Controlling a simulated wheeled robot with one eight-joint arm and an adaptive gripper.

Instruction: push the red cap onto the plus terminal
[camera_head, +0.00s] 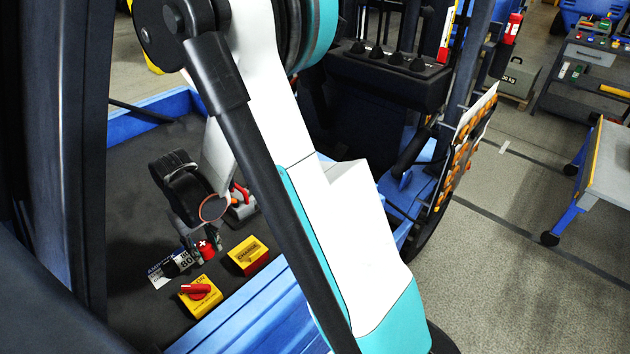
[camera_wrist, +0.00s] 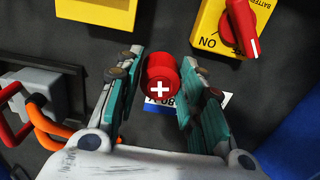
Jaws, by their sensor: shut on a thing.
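My gripper (camera_head: 203,238) points down at the dark floor of the blue-edged bay in the head view. In the wrist view its two green-sided fingers (camera_wrist: 161,76) stand on either side of the red cap (camera_wrist: 160,84), shut on it. The cap is round, with a white plus on its top facing the wrist camera. It also shows as a small red piece between the fingertips in the head view (camera_head: 207,251). The plus terminal cannot be made out; whatever is under the cap is hidden. I cannot tell whether the cap touches anything below.
A blue-and-white label marked 80 (camera_head: 186,262) lies by the fingers. A yellow box with a red rotary switch (camera_head: 200,296) and another yellow box (camera_head: 248,256) stand nearby. A grey block with red and orange cables (camera_wrist: 38,98) is left in the wrist view.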

